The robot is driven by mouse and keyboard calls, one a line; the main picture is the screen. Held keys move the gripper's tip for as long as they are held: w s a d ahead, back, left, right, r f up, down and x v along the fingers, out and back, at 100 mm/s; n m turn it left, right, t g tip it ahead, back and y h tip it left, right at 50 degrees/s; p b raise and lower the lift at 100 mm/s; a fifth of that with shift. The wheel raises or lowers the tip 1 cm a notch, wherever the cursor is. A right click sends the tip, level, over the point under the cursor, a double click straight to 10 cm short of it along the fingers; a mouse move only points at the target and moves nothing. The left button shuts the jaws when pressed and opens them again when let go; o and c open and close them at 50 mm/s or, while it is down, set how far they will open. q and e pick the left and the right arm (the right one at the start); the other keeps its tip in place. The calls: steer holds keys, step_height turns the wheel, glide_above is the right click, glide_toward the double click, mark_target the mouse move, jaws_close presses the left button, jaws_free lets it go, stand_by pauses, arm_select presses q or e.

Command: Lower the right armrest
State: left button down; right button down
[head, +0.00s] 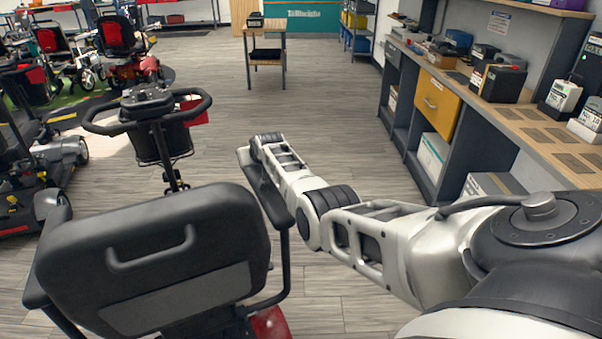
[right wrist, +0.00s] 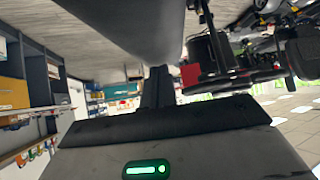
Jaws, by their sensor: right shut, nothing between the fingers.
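The scooter seat's backrest (head: 165,250) faces me from behind. The right armrest (head: 268,195) runs forward from the backrest's right side and looks roughly level; its exact tilt is hard to tell. The left armrest (head: 36,285) shows at the seat's left edge. My right arm reaches over to the right armrest's front end, with the hand beside and above it. My right gripper (right wrist: 158,75) is shut and empty in the right wrist view, close to a large dark surface (right wrist: 125,25), probably the armrest pad. Contact cannot be told. My left gripper is not in view.
The scooter's handlebar tiller (head: 150,105) with its basket stands ahead of the seat. Other scooters (head: 120,45) stand at the left. A workbench (head: 510,105) with boxes and a yellow drawer (head: 438,103) runs along the right. The floor between is clear.

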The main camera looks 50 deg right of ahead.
steer(key=shift+s+a+f, duration=0.1)
